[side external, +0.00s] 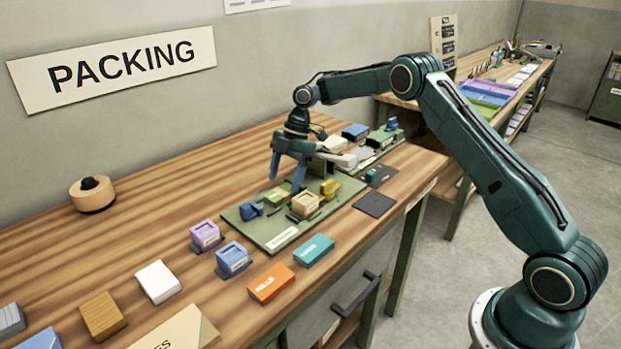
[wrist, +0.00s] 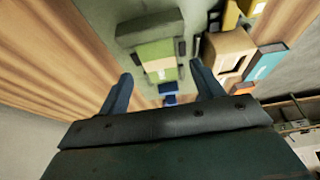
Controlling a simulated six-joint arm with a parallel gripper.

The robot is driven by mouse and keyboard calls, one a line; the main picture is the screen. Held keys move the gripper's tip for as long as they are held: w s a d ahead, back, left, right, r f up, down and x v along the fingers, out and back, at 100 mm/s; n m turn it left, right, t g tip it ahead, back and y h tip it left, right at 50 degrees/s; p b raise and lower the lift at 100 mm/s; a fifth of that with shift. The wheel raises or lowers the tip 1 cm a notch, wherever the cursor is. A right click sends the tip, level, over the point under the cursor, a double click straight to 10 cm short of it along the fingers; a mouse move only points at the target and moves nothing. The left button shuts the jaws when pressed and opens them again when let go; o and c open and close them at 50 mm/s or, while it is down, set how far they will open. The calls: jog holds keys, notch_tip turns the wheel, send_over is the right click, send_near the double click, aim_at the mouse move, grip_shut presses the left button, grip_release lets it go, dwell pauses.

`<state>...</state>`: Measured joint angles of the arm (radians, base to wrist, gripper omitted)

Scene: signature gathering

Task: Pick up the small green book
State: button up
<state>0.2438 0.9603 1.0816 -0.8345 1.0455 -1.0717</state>
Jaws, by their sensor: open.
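The small green book (side external: 277,196) lies on the left part of a green board (side external: 262,227) on the wooden workbench. In the side view my gripper (side external: 286,180) is above it with the fingers pointing down, hiding part of it. In the wrist view my gripper (wrist: 161,70) is open and empty, and the green book (wrist: 155,52), with a pale label, shows beyond and between the fingertips. A dark grey piece sits at its far end. I cannot tell the exact height of the fingertips above it.
On the board, a blue piece (side external: 251,210) and a tan box (side external: 304,205) flank the book, with a yellow piece (side external: 330,188) further right. Orange (side external: 270,284) and teal (side external: 314,250) boxes lie in front. The bench's back left is mostly clear.

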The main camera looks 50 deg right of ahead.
aim_at(281, 192)
jog(key=shift+x, duration=1.5)
jog(key=shift+c, duration=0.3)
jog(key=c, duration=1)
